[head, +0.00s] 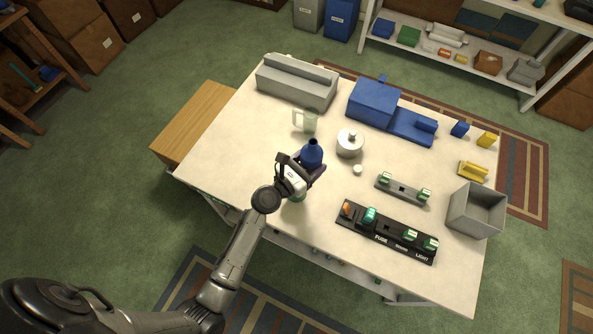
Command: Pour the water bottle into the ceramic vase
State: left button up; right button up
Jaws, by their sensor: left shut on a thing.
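A blue bottle (312,153) with a dark, narrow neck shows near the middle of the white table, apparently the water bottle. My left gripper (303,168) is shut on it, its dark fingers around the lower body. The bottle looks nearly upright; I cannot tell whether its base touches the table. A small green and white thing (298,198) shows partly under my gripper, mostly hidden; I cannot tell whether it is the ceramic vase. My right gripper is not in view.
The table's left part is clear.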

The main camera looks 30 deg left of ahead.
pick_arm(q)
jog(key=a+f+n+y, duration=0.2)
jog(key=f, duration=0.1)
jog(key=f+y, duration=0.1)
jog(key=y, duration=0.1)
jog(key=shift+w+a+f+n+t, duration=0.3)
jog(key=shift+a+f+n+t, duration=0.1)
jog(key=a+n+y, duration=0.1)
jog(key=y, duration=0.1)
jog(key=a+f+n+y, duration=0.1)
jog(key=a+y, duration=0.1)
jog(key=shift+s+a+n, duration=0.1)
jog(key=shift+s+n, duration=0.1)
jog(key=shift+n, duration=0.2)
jog(key=shift+s+a+r+n+g+y, duration=0.15)
jog(key=shift+a+n+y, duration=0.1)
jog(key=shift+a+y, duration=0.3)
jog(key=shift+a+r+n+g+y, duration=0.15)
jog(key=shift+a+n+y, duration=0.1)
jog(key=shift+a+y, duration=0.25)
jog(key=shift+d, duration=0.1)
